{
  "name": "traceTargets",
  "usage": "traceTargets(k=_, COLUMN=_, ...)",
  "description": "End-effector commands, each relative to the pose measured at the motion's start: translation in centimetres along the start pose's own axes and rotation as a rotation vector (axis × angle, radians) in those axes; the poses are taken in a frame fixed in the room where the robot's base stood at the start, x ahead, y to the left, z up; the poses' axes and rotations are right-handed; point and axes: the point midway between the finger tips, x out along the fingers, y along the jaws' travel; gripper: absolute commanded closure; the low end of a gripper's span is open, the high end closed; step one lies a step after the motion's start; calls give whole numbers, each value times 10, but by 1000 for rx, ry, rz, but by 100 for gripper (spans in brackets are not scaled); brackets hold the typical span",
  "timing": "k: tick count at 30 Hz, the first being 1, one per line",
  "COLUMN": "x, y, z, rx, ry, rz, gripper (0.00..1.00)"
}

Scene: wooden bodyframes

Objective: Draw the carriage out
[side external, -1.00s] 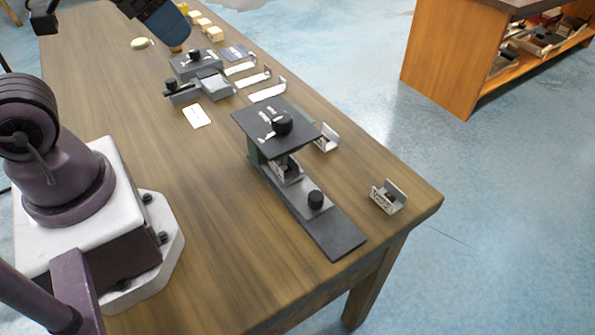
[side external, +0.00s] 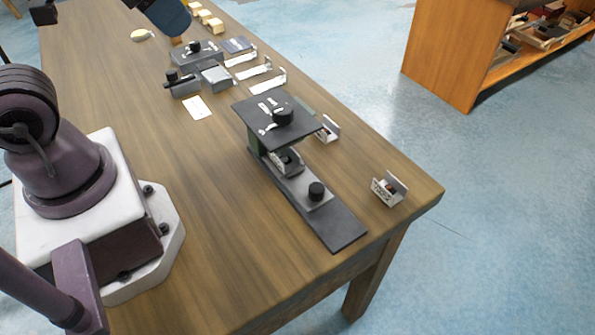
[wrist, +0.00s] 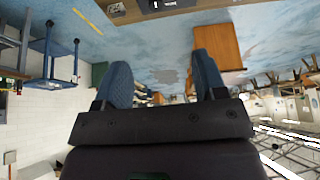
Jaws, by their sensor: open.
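On the wooden table (side external: 190,215) in the side external view stands a fixture with a long dark base rail (side external: 341,232) and a raised dark top plate (side external: 262,108) bearing a black knob (side external: 283,116). What looks like the carriage (side external: 308,199) sits on the rail, a light plate with its own black knob (side external: 316,190). A grey bracket (side external: 288,160) stands behind it, partly under the top plate. My gripper (wrist: 163,78) has two blue fingers spread apart with nothing between them. In the side external view one blue finger shows at the top edge, far from the fixture.
Small labelled holders stand right of the fixture, one (side external: 389,188) near the table corner, one (side external: 327,129) beside the top plate. Grey blocks (side external: 197,54), metal strips (side external: 268,81) and a white card (side external: 197,107) lie farther back. The table left of the fixture is clear.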

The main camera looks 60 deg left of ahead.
Motion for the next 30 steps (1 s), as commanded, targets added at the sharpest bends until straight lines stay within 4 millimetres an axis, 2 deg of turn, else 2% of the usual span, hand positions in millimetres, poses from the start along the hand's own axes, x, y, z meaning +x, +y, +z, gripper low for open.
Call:
traceTargets(k=1, x=0, y=0, z=0, rx=0, ry=0, rz=0, gripper=35)
traceTargets(k=2, x=0, y=0, z=0, rx=0, ry=0, rz=0, gripper=42)
traceTargets(k=5, x=4, y=3, z=1, rx=15, ry=-20, rz=8, gripper=44)
traceTargets(k=11, x=39, y=20, z=-1, rx=83, ry=-194, rz=38, gripper=44)
traceTargets(k=14, x=65, y=34, z=-8, rx=89, ry=-292, rz=47, gripper=44)
traceTargets(k=20, x=125, y=66, z=-20, rx=-22, ry=-447, rz=13, gripper=44)
traceTargets(k=24, x=173, y=89, z=-21, rx=-156, ry=-522, rz=-47, gripper=44)
traceTargets(k=30, x=232, y=116, z=-21, rx=-412, ry=-551, rz=-147, gripper=44)
